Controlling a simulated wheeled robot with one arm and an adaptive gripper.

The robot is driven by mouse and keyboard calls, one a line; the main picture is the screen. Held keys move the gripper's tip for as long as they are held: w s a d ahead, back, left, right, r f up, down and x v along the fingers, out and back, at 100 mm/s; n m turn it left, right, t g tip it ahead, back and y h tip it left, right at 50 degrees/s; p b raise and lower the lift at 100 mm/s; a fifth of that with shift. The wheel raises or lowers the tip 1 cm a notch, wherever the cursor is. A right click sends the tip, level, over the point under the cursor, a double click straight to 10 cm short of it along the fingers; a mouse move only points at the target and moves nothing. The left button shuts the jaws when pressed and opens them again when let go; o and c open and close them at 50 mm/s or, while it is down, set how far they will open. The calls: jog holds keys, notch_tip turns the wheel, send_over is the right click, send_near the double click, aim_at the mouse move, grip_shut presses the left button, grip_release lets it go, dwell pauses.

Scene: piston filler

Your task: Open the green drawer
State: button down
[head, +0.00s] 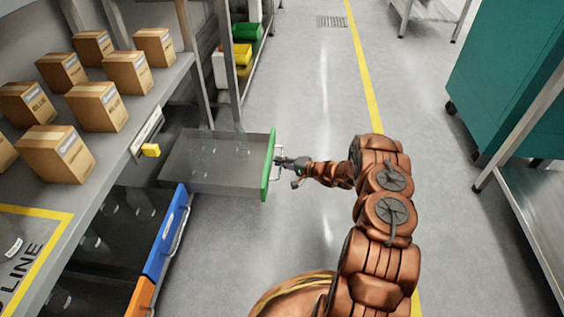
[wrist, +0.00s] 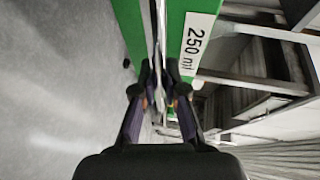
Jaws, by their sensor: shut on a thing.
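The green drawer (head: 268,165) is pulled well out from under the shelf. Its grey tray (head: 200,178) shows from above, with clear bottle shapes in it. Its metal handle (head: 279,160) stands on the green front. My gripper (head: 292,163) is at this handle and shut on it. In the wrist view, the fingers of my gripper (wrist: 158,88) close on the handle in front of the green face (wrist: 176,40), which bears a "250 ml" label (wrist: 198,38). The fingertips' exact contact with the handle is partly hidden.
A blue drawer (head: 165,240) and an orange drawer (head: 142,300) sit nearer, below the shelf with cardboard boxes (head: 97,107). A teal cabinet (head: 510,70) stands at right. The aisle floor (head: 300,90) is clear.

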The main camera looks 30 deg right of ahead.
jog(key=shift+s+a+f, duration=0.1)
jog(key=shift+a, duration=0.2)
jog(key=c, duration=1.5)
grip_release()
jog(key=o, duration=0.3)
jog(key=shift+d, duration=0.2)
jog(key=v, duration=1.2)
